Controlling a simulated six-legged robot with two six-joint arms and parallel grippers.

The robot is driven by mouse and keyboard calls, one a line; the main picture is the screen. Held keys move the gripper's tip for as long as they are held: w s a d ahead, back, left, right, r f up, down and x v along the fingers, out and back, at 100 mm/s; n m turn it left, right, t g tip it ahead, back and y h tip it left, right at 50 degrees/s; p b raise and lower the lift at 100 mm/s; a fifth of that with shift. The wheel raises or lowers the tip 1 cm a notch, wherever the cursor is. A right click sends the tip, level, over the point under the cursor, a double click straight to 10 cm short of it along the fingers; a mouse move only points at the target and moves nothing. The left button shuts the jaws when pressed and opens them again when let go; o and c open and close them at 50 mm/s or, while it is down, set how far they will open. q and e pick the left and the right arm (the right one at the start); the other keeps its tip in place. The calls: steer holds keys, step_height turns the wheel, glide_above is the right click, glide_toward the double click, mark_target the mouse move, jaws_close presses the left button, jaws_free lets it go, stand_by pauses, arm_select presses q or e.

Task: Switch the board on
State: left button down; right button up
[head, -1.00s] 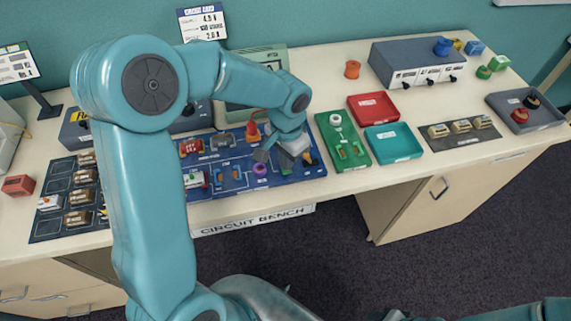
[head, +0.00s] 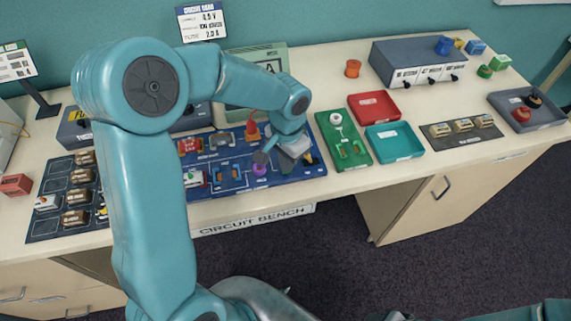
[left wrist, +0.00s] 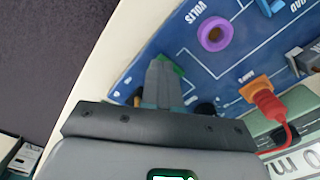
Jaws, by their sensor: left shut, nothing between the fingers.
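The blue circuit board (head: 222,186) lies on the bench. It carries several parts, among them a purple ring socket (head: 260,169) marked VOLTS. My left gripper (head: 289,155) is over the board's right part, pointing down. In the left wrist view its fingers (left wrist: 160,72) are shut together and empty. A small green part (left wrist: 178,69) shows just behind the fingertips, mostly hidden; I cannot tell whether they touch it. The purple ring (left wrist: 215,33) lies farther on, and an orange socket with a red plug (left wrist: 266,98) is to the right. My right gripper is out of view.
A green board (head: 343,139) stands right of the blue one, then a red tray (head: 374,105) and a teal tray (head: 394,141). A dark mat with several parts (head: 68,198) lies left. The bench's front edge is close.

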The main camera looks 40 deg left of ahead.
arm_select(q)
steer(key=shift+f, duration=0.35)
steer(key=shift+r, duration=0.1)
steer(key=shift+r+p, duration=0.35)
steer(key=shift+r, duration=0.2)
step_height(320, 180, up, 2)
steer(key=shift+r+p, duration=0.2)
steer(key=shift+p, duration=0.6)
step_height(320, 180, up, 2)
steer(key=shift+r+p, duration=0.1)
steer(key=shift+p, duration=0.75)
steer(key=shift+r+p, duration=0.4)
steer(key=shift+r, duration=0.25)
steer(key=shift+f, duration=0.1)
